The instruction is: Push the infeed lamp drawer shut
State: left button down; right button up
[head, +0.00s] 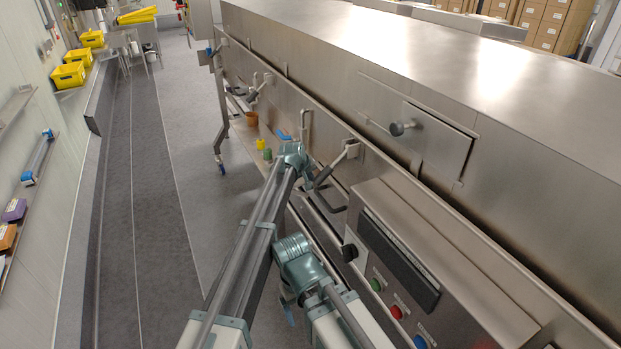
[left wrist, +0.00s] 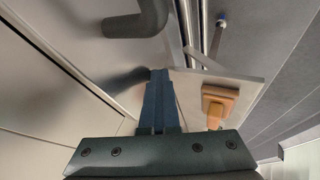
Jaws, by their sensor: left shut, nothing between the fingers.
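A steel panel with a dark round knob (head: 398,128) is set in the tunnel's side in the head view. I cannot tell for sure whether it is the lamp drawer. My left gripper (head: 309,181) is beside the tunnel's lower side, near black bar handles (head: 328,196), and partly hidden by its arm. In the left wrist view its fingers (left wrist: 157,100) are shut and empty, in front of a steel face. A dark curved handle (left wrist: 140,20) is above the fingertips there, apart from them. My right gripper cannot be made out.
A control box with green (head: 376,284) and red (head: 397,312) buttons juts out at the lower right. Small brown, yellow and green items (head: 267,154) stand low along the tunnel. An orange block (left wrist: 217,102) is on a plate right of the fingers. The floor aisle is clear.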

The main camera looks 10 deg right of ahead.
pick_arm(q)
jog(key=shift+w+d+r, duration=0.1)
jog(key=shift+d, duration=0.2)
jog(key=s+a+r+p, duration=0.6)
jog(key=a+r+p, duration=0.1)
jog(key=r+p, duration=0.1)
jog(key=shift+s+a, duration=0.25)
jog(key=shift+a, duration=0.1)
pick_arm(e)
notch_tip(320, 180, up, 8)
jog(key=shift+w+a, duration=0.15)
jog(key=shift+a, duration=0.3)
pick_arm(q)
jog(key=shift+f, duration=0.1)
